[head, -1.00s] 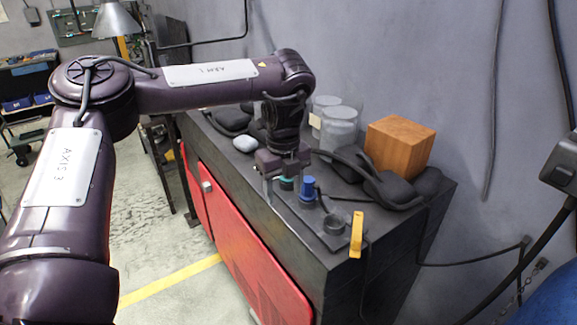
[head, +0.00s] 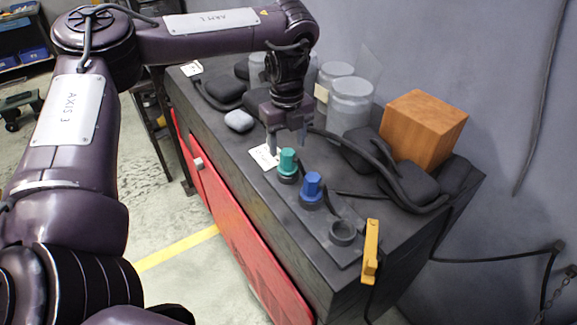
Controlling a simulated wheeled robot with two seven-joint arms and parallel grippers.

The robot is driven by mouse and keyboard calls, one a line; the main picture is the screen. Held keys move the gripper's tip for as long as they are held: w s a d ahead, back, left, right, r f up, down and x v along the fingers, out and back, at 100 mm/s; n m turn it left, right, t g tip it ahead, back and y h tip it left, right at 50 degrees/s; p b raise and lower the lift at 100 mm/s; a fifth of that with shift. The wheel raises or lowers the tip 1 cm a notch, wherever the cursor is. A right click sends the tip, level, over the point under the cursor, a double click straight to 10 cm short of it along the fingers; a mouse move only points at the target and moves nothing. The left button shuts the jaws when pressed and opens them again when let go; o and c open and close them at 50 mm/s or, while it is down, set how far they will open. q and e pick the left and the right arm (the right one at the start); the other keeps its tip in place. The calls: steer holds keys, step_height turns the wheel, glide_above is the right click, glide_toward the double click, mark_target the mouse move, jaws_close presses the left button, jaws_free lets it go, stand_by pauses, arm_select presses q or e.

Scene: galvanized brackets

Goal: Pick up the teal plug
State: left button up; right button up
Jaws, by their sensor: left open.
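The teal plug (head: 287,163) stands upright in a dark round socket on a dark plate on the bench top. A blue plug (head: 312,186) stands in the socket beside it, nearer to me. My left gripper (head: 288,148) points down just behind and above the teal plug. Its fingers are apart, and I see nothing held between them. The teal plug appears in front of the fingers; I cannot tell whether they touch it. My right gripper is not in view.
An empty round socket (head: 343,232) and a yellow handle (head: 371,252) are at the near end of the plate. A wooden block (head: 424,130), clear jars (head: 350,103) and black pads with cables stand toward the wall. A white rounded object (head: 239,121) lies left of the gripper.

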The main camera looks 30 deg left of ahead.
mark_target(288, 152)
arm_select(q)
steer(key=shift+s+f, duration=0.1)
steer(key=shift+f, duration=0.25)
steer(key=f, duration=0.2)
steer(key=shift+w+a+f, duration=0.2)
steer(key=shift+w+f, duration=0.15)
steer(key=shift+w, duration=0.05)
steer(key=shift+w+f, duration=0.2)
steer(key=shift+f, duration=0.9)
steer(key=shift+s, duration=0.2)
steer(key=c, duration=0.4)
jaws_close()
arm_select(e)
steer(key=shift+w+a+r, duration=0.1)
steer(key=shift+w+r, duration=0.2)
